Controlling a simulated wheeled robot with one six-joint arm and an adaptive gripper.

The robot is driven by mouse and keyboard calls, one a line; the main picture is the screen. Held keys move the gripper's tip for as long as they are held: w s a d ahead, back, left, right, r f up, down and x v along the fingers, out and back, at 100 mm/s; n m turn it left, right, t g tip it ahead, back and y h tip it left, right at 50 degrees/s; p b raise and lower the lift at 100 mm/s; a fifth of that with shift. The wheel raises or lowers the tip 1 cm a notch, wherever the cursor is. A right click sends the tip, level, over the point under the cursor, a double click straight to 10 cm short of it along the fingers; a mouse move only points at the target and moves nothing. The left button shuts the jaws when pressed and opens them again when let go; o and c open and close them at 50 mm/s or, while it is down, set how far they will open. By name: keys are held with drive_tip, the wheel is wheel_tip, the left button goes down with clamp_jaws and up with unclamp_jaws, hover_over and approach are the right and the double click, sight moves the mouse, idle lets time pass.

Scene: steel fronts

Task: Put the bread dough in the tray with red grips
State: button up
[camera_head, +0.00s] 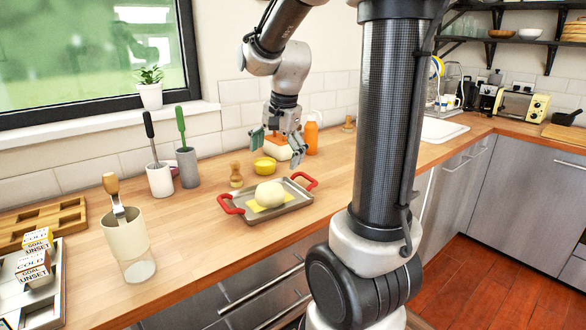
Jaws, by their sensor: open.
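The bread dough (270,194) is a pale, rounded lump. It sits in the grey tray with red grips (294,203), on a yellow square (256,207) inside the tray. The tray lies on the wooden counter, with one red grip at its left and one at its right. My gripper (278,151) is open and empty. It appears above and behind the tray, apart from the dough, with its fingers spread.
A yellow bowl (264,166), a small wooden item (236,176) and an orange bottle (311,138) stand behind the tray. A tall container with a wooden handle (127,240) and two cups with utensils stand left. Counter in front of the tray is clear.

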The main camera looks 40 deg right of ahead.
drive_tip(key=s+a+r+n, duration=0.1)
drive_tip(key=s+r+n, duration=0.1)
drive_tip(key=s+n, duration=0.4)
drive_tip(key=s+a+r+n+t, duration=0.1)
drive_tip(key=s+a+n, duration=0.1)
drive_tip(key=s+n, duration=0.5)
drive_tip(key=s, duration=0.5)
drive_tip(key=shift+s+a+r+t, duration=0.2)
drive_tip(key=shift+a+r+t, duration=0.1)
drive_tip(key=shift+r, duration=0.1)
